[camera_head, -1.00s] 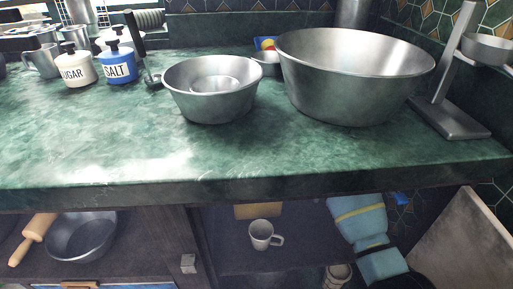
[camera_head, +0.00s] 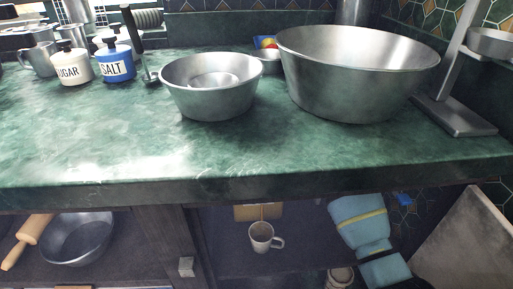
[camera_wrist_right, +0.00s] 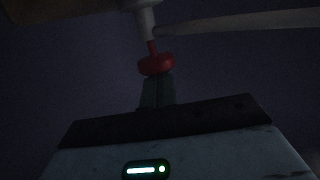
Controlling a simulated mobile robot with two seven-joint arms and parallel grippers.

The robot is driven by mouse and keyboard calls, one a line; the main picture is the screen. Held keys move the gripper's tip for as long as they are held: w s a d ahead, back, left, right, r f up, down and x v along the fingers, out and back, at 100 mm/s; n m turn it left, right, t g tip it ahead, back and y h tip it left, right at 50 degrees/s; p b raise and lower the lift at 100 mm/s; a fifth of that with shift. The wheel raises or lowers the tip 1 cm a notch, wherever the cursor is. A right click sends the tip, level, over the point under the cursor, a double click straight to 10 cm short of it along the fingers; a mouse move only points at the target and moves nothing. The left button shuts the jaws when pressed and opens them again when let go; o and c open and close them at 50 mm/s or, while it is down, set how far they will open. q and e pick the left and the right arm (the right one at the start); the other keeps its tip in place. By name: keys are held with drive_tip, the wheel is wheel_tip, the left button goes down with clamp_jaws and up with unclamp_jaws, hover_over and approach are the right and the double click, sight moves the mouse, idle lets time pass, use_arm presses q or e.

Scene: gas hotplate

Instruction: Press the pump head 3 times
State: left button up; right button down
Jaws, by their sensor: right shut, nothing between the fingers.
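In the right wrist view, my right gripper (camera_wrist_right: 157,78) is shut and empty, its dark fingers pointing up the picture. A red round part (camera_wrist_right: 156,64) with a thin red stem, likely the pump head, lies at the fingertips. Above the stem is a pale tube-like part (camera_wrist_right: 147,22). The picture is dark, and I cannot tell whether the fingers touch the red part. No pump head is clear in the head view, and neither gripper's fingers can be made out there.
On the green counter (camera_head: 130,150) stand a large metal bowl (camera_head: 350,85), a smaller bowl (camera_head: 208,100), the SUGAR jar (camera_head: 73,68) and the SALT jar (camera_head: 115,66). Below are a mug (camera_head: 261,235), a basin (camera_head: 75,240) and a rolling pin (camera_head: 28,238). The counter's front left is clear.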

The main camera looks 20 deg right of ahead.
drive_tip(key=shift+r+p, duration=0.4)
drive_tip(key=shift+r, duration=0.9)
